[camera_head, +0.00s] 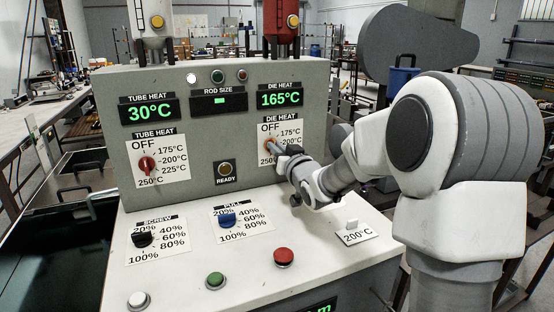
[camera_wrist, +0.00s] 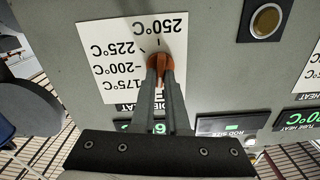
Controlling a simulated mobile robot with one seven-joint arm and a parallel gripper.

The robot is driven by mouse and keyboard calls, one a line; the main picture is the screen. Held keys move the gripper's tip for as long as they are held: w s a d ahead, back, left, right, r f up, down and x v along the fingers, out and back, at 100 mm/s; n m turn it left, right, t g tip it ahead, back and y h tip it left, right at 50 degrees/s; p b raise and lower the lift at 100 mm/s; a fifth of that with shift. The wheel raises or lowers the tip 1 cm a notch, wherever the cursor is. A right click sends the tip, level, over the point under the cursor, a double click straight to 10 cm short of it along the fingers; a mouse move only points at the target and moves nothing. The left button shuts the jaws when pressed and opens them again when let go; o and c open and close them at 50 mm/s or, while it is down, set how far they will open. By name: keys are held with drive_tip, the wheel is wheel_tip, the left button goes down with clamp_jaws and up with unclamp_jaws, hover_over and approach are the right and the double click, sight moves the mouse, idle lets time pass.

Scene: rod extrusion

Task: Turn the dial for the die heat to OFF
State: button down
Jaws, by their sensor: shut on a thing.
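The die heat dial is an orange-red knob (camera_wrist: 160,58) on a white scale plate (camera_wrist: 100,62) marked 175 to 250°C, upside down in the wrist view. In the head view the knob (camera_head: 269,146) is partly hidden by my gripper (camera_head: 277,152), below the printed OFF. My gripper's two fingers (camera_wrist: 161,76) are shut on the knob, one on each side. In the wrist view the knob's upper end lies near the 250°C tick; its exact setting is hard to tell. The die heat display (camera_head: 280,98) reads 165°C.
Left of it are the ready button (camera_head: 226,170) and the red tube heat dial (camera_head: 147,164) under a 30°C display (camera_head: 150,111). Below on the sloped desk are a black screw dial (camera_head: 142,239), a blue pull dial (camera_head: 227,221), a red button (camera_head: 284,256) and a green button (camera_head: 215,280).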

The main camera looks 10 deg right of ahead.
drive_tip(key=shift+n+b, duration=0.75)
drive_tip(key=shift+n, duration=0.15)
drive_tip(key=c, duration=0.9)
unclamp_jaws()
drive_tip(key=shift+s, duration=0.1)
drive_tip(key=s+d, duration=0.1)
drive_tip(key=s, duration=0.4)
drive_tip(key=s+d+p, duration=0.1)
drive_tip(key=s, duration=0.5)
drive_tip(key=s+d+p, duration=0.1)
drive_tip(key=s, duration=0.5)
drive_tip(key=shift+d, duration=0.15)
